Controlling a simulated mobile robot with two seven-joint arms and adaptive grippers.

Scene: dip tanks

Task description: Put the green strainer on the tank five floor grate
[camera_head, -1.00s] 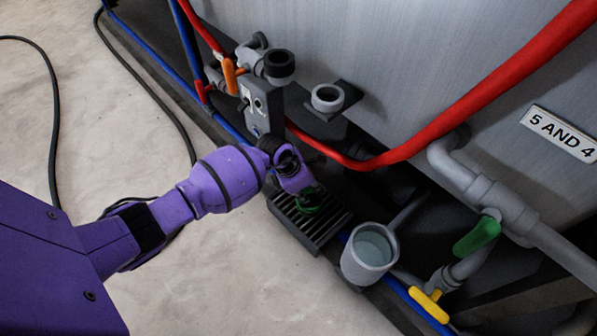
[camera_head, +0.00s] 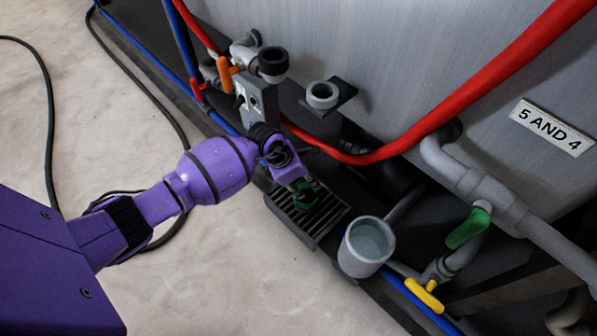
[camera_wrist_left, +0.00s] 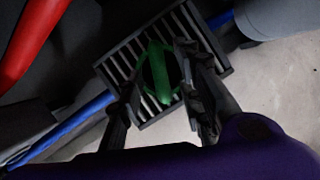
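The green strainer (camera_head: 306,194) is at the floor grate (camera_head: 290,212), below my left gripper (camera_head: 293,183). In the left wrist view the strainer (camera_wrist_left: 159,76) shows over the slats of the grate (camera_wrist_left: 112,72), with a strip of green also nearer my palm. The fingers of my left gripper (camera_wrist_left: 160,88) stand apart, one on each side of the strainer. I see no clear contact between fingers and strainer. Whether its underside rests flat on the slats is hidden. My right gripper is not in view.
A grey cup of liquid (camera_head: 367,246) stands right of the grate. A red hose (camera_head: 420,130) hangs across the tank wall marked "5 AND 4" (camera_head: 551,128). A grey valve post (camera_head: 258,104) stands behind my gripper. Bare floor (camera_head: 240,275) lies in front.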

